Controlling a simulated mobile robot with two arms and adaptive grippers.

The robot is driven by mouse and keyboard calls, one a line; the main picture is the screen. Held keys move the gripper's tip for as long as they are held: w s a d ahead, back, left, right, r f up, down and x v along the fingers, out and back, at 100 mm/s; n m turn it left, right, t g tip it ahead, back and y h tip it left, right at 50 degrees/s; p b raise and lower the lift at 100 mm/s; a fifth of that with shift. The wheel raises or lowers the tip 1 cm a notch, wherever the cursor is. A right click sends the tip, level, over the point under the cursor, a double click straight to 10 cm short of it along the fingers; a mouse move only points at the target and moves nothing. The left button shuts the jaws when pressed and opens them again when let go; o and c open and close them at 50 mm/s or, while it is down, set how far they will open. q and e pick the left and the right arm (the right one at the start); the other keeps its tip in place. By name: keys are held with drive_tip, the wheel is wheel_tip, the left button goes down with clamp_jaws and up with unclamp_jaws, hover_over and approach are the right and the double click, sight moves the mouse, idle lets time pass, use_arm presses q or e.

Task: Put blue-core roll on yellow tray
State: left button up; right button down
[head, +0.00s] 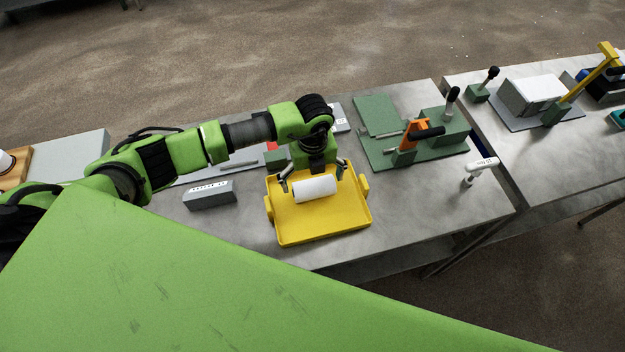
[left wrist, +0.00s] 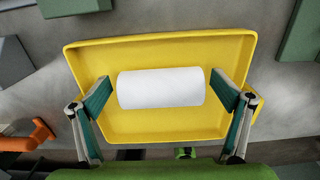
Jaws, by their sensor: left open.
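A white roll (head: 315,189) lies on its side over the yellow tray (head: 310,229). It also shows in the left wrist view (left wrist: 160,88), inside the outline of the tray (left wrist: 160,127). Its core is not visible, so I cannot tell the core's colour. My left gripper (head: 312,182) is above the tray with one finger beyond each end of the roll. In the left wrist view its fingers (left wrist: 160,95) are spread, with a small gap at each end of the roll. My right gripper is not in view.
A grey slotted block (head: 209,196) stands left of the tray. A green fixture with an orange clamp (head: 408,142) is at the right. A white-topped tool (head: 477,173) stands near the table's right edge. Bare metal table lies right of the tray.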

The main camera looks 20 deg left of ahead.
sight(313, 180)
use_arm(q)
wheel_tip(313, 180, up, 12)
drive_tip(key=b, duration=0.3)
drive_tip(key=shift+f, duration=0.25)
drive_tip(key=shift+s+d+f, duration=0.1)
drive_tip(key=shift+s, duration=0.05)
